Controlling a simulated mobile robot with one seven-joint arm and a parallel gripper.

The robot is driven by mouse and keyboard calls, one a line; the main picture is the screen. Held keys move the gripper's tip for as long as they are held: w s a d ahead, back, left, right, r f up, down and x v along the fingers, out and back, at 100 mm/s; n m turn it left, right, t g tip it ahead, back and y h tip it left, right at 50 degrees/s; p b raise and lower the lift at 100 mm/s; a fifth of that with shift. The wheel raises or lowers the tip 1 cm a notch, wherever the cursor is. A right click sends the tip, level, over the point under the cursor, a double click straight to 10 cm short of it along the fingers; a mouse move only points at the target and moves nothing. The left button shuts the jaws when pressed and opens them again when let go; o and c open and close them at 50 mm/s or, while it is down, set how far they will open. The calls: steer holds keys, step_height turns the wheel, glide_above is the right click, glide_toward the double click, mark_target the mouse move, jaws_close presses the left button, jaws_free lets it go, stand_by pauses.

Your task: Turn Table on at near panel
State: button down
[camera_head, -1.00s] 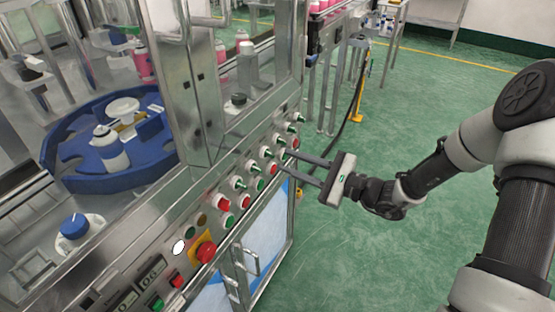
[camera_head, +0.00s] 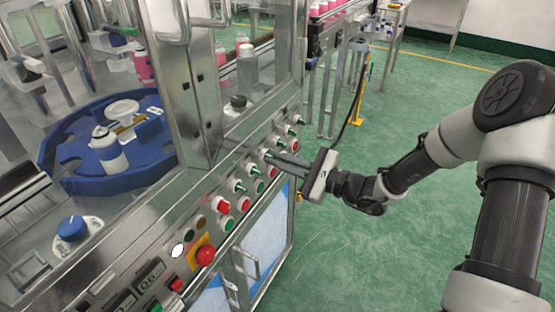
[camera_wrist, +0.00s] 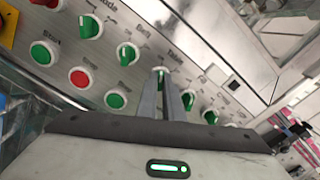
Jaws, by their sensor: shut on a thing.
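The near control panel (camera_head: 215,225) slopes along the front of the machine, with rows of red and green buttons and selector knobs. The selector knob (camera_wrist: 160,70) beneath the label that reads "Table" is in the wrist view. My gripper (camera_wrist: 168,88) has its two long fingers close together at that knob, shut on it. The fingers hide most of the knob's green handle. In the head view my gripper (camera_head: 268,157) reaches the panel's upper row from the right.
A red emergency stop (camera_head: 206,254) on a yellow plate sits lower left on the panel. A blue round table (camera_head: 60,175) carrying a white bottle (camera_head: 110,151) is inside the machine. Green floor (camera_head: 350,265) is clear to the right.

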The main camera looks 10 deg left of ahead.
steer(key=shift+r+m+p, duration=0.1)
steer(key=shift+m+p, duration=0.2)
steer(key=shift+p, duration=0.15)
steer(key=shift+m+p, duration=5.15)
steer(key=shift+m, duration=0.55)
steer(key=c, duration=1.9)
jaws_free()
steer(key=v, duration=1.7)
steer(key=shift+s+d+p, duration=0.15)
steer(key=shift+d+p, duration=0.05)
steer(key=shift+p, duration=0.1)
